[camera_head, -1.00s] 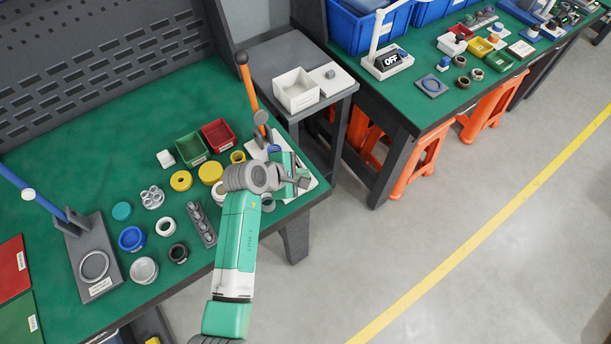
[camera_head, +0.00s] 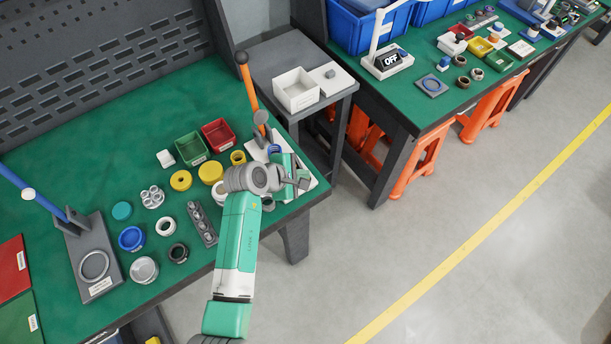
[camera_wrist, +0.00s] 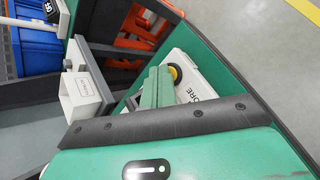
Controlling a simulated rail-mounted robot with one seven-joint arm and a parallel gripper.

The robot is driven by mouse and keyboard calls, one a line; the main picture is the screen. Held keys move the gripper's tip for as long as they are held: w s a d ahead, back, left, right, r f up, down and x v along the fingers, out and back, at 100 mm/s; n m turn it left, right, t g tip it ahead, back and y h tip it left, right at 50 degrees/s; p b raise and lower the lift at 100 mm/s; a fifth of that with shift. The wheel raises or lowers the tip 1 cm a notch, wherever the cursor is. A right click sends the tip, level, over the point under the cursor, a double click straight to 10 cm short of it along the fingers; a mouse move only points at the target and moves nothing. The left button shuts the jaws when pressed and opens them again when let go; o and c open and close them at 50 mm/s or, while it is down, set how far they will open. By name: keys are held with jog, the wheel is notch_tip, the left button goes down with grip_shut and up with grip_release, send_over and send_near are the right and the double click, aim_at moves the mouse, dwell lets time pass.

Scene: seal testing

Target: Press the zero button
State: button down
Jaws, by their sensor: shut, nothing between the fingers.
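My gripper (camera_head: 303,180) is over a white plate (camera_head: 312,184) at the right end of the near green bench, largely covered by my arm. In the wrist view, my gripper's two green fingers (camera_wrist: 158,76) are together with nothing between them. I see no label reading zero, so I cannot tell which part is the zero button.
An orange lever (camera_head: 249,90) rises just left of the gripper. Red (camera_head: 218,134) and green (camera_head: 192,148) bins and several rings and caps lie left of my arm. A side table with a white box (camera_head: 297,92) stands behind. An "OFF" display (camera_head: 390,61) is on the far bench.

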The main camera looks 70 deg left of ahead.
jog(key=shift+r, duration=0.1)
jog(key=shift+r+p, duration=0.7)
jog(key=shift+p, duration=0.4)
notch_tip(320, 180, up, 5)
jog(key=p, duration=0.5)
jog(key=shift+p, duration=0.4)
